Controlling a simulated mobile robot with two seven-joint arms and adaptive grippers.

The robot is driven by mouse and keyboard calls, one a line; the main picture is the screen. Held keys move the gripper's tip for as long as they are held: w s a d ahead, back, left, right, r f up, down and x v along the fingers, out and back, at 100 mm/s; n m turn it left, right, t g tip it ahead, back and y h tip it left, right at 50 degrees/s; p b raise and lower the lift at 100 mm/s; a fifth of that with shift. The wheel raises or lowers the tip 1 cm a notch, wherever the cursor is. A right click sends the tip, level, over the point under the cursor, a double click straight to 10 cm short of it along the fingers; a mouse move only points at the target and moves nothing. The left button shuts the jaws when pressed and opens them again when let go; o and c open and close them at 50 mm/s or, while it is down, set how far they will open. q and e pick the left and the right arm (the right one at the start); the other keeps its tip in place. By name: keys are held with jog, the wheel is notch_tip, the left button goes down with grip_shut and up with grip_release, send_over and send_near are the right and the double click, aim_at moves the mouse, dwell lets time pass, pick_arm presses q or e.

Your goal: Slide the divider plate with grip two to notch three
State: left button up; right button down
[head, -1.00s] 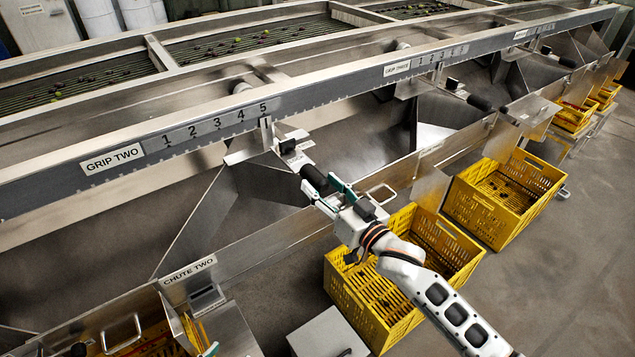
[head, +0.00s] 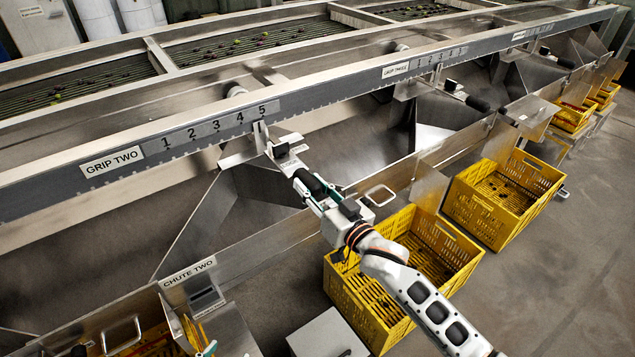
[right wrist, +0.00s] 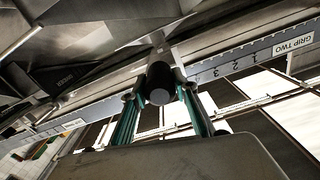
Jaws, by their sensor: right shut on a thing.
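The divider plate (head: 240,180) is a slanted steel sheet under the rail labelled GRIP TWO (head: 112,161). Its black cylindrical grip (head: 309,180) sticks out toward the front, and its upright tab (head: 260,134) meets the notched rail edge just below number 5. My right gripper (head: 328,196) is shut on this grip. In the right wrist view the teal fingers (right wrist: 160,98) lie on both sides of the black grip (right wrist: 159,80). Number 3 (head: 215,126) on the scale is left of the tab. A small teal piece at the bottom edge may be my left gripper (head: 209,349), mostly cut off.
Yellow crates (head: 400,300) stand below and right of the chutes. The front steel wall with the CHUTE TWO label (head: 188,271) runs below the grip. The rail left of the tab looks clear.

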jog(key=s+a+p, duration=0.2)
jog(key=s+a, duration=0.4)
jog(key=a, duration=0.2)
jog(key=shift+a, duration=0.35)
jog(key=shift+w, duration=0.1)
jog(key=c, duration=1.6)
grip_release()
jog(key=shift+d, duration=0.1)
jog(key=v, duration=1.2)
